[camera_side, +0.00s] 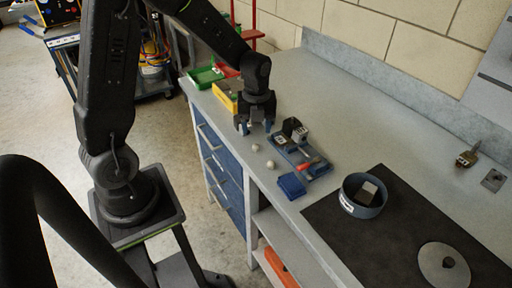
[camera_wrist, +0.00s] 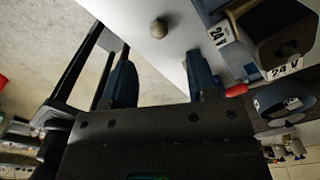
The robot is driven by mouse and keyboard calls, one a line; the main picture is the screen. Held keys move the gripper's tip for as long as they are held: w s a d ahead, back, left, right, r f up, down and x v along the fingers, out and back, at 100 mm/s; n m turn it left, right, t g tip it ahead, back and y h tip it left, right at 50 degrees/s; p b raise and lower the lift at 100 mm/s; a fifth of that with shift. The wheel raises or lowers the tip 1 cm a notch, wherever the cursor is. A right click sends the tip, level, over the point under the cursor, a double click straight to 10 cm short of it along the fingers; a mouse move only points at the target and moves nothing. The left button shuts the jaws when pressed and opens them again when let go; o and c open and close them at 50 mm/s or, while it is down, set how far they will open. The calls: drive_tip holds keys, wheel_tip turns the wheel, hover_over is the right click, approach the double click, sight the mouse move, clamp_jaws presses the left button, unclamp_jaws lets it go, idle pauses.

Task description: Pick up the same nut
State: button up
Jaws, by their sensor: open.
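Two small pale round pieces, seemingly nuts, lie on the grey bench: one nut (camera_side: 256,147) is nearer my gripper and a second nut (camera_side: 271,164) is nearer the blue box. My gripper (camera_side: 256,128) is open and empty, pointing down above the bench near them. In the wrist view one nut (camera_wrist: 158,28) shows beyond the fingertips of my gripper (camera_wrist: 163,62), roughly between their lines and apart from both. I cannot tell which of the two it is.
A holder (camera_side: 305,158) with dark blocks stands right of my gripper; a block labelled 24 V (camera_wrist: 275,35) is close in the wrist view. A blue box (camera_side: 292,185), round bowl (camera_side: 350,207) and disc (camera_side: 444,266) lie nearer. Yellow (camera_side: 224,97) and green (camera_side: 206,77) bins stand behind.

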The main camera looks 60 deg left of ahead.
sight(256, 145)
drive_tip(key=shift+a+f, duration=0.1)
drive_tip(key=shift+f, duration=3.3)
drive_tip(key=shift+c, duration=0.4)
clamp_jaws()
